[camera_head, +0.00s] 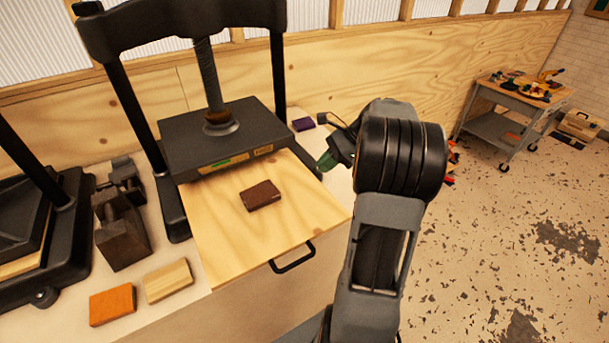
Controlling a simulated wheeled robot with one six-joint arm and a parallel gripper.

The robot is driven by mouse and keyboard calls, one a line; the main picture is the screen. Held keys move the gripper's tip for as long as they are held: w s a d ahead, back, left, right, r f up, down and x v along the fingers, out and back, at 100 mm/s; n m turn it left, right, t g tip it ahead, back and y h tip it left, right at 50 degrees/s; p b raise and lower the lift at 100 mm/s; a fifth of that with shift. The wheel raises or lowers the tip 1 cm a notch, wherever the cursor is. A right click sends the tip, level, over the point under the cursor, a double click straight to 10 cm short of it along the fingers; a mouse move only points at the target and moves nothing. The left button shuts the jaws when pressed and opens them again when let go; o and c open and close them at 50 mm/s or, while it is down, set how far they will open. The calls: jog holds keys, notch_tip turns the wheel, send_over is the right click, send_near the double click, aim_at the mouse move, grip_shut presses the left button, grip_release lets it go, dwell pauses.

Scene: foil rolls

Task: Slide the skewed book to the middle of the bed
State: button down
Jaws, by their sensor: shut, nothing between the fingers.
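A brown book (260,196) lies flat and skewed on the pale wooden bed (225,250) of a black press. It sits in front of the raised dark platen (215,137), with bare wood around it. My own arm hides part of the gripper.
The press's black posts (137,115) and screw (208,75) stand behind the bed. A black handle (293,257) is at the bed's front. An orange book (112,304) and a tan book (168,281) lie at front left. A purple book (303,124) lies behind.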

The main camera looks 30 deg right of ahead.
send_near(289, 195)
jog(key=x, duration=0.5)
jog(key=shift+d+f, duration=0.1)
jog(key=a, duration=0.1)
jog(key=w+a+p, duration=0.1)
jog(key=shift+a, duration=0.4)
jog(key=shift+w+a, duration=0.15)
jog(key=shift+a, duration=0.3)
